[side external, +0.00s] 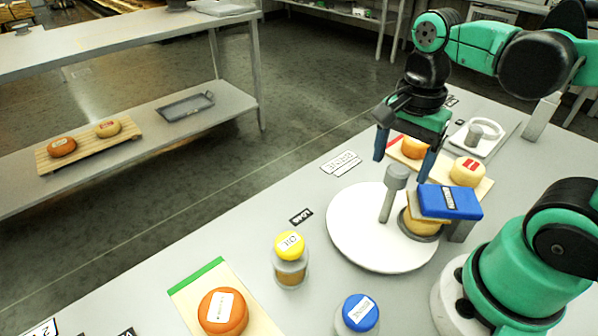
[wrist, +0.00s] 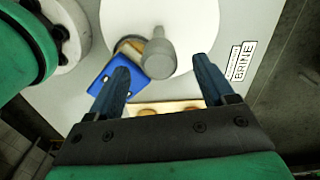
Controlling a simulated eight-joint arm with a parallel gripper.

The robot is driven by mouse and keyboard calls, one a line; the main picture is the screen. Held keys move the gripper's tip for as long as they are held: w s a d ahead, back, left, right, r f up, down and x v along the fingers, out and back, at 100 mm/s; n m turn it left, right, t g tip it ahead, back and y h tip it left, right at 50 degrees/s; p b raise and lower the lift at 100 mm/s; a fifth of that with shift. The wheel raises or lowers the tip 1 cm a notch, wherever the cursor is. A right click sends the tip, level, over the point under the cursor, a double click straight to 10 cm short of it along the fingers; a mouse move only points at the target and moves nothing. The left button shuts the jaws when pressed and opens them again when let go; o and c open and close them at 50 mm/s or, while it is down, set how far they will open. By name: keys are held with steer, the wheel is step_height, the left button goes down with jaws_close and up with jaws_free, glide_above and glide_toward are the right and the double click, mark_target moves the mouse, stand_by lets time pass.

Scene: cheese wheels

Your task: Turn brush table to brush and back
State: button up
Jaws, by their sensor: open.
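The brush table is a white round turntable (side external: 350,227) with an upright grey post and knob (side external: 396,178); in the wrist view the turntable (wrist: 195,25) and knob (wrist: 158,55) lie beyond my fingers. A cheese wheel (side external: 420,228) sits on its right side. A blue labelled block, seemingly the brush (side external: 450,202), is over the wheel beside a grey support; contact is unclear. It also shows in the wrist view (wrist: 122,72). My gripper (side external: 405,162) is open and empty, pointing down, above and behind the knob; it shows in the wrist view too (wrist: 163,88).
Behind the turntable, boards hold an orange wheel (side external: 413,148) and a pale wheel (side external: 467,172). A yellow-lidded jar (side external: 290,260), a blue-lidded jar (side external: 358,315) and an orange wheel on a green-edged board (side external: 223,312) stand in front. The tabletop left of the turntable is mostly clear.

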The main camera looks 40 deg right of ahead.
steer(key=shift+f, duration=1)
jaws_close()
